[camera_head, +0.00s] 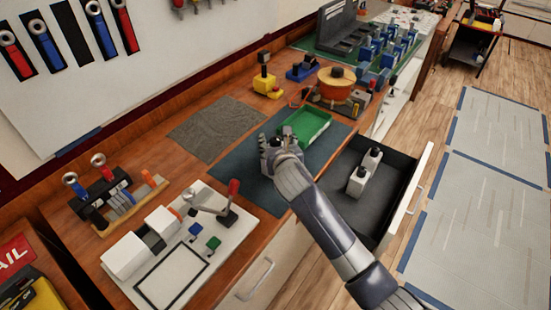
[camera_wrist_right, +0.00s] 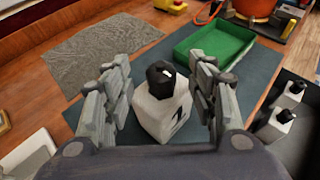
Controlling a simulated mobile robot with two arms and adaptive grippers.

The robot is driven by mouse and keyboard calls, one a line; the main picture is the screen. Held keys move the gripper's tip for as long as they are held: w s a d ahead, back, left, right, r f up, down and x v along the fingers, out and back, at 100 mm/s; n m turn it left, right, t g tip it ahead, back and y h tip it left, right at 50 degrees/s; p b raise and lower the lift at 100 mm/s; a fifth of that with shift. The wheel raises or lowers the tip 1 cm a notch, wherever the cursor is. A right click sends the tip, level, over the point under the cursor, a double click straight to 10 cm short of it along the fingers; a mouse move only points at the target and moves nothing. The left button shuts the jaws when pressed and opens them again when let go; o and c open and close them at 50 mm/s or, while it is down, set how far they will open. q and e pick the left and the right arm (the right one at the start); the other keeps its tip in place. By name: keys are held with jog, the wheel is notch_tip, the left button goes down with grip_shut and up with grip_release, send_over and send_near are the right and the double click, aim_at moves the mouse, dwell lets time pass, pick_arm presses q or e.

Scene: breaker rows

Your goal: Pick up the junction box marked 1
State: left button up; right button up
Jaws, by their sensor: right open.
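The junction box marked 1 (camera_wrist_right: 162,106) is a white block with a black knob on top. In the right wrist view it stands upright on the dark mat (camera_wrist_right: 262,78), between the two fingers of my right gripper (camera_wrist_right: 160,100). The fingers are open, with a gap visible on each side of the box. In the head view my right gripper (camera_head: 280,148) is over the dark mat and mostly hides the box. My left gripper is not in view.
A green tray (camera_head: 306,127) sits just behind the gripper. An open drawer (camera_head: 395,190) at right holds white boxes with black knobs (camera_head: 365,170). A grey mat (camera_head: 216,128) lies bare at left. A white panel with a lever (camera_head: 180,245) is in front.

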aim_at(275, 139)
jog(key=shift+x, duration=1.85)
jog(key=shift+d+f, duration=0.1)
jog(key=shift+f, duration=0.05)
jog(key=shift+c, duration=0.4)
grip_shut()
